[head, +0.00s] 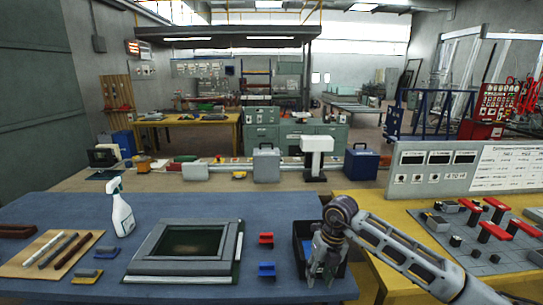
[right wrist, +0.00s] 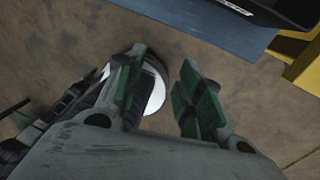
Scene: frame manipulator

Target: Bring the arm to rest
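My right arm comes in from the right in the head view. Its gripper (head: 318,272) points down and shows in front of the black bin (head: 303,232), covering much of it. In the right wrist view the two green-padded fingers of the right gripper (right wrist: 163,62) stand apart with nothing between them. Brown floor shows beyond the fingers, and the blue tabletop edge (right wrist: 215,32) lies at the top right, away from them. My left gripper is in neither view.
The blue table (head: 60,210) holds a grey frame (head: 230,240), a white spray bottle (head: 121,212), a red block (head: 266,239) and a blue block (head: 267,269). The yellow table (head: 372,203) at the right carries a control panel (head: 436,168) and several red-handled clamps.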

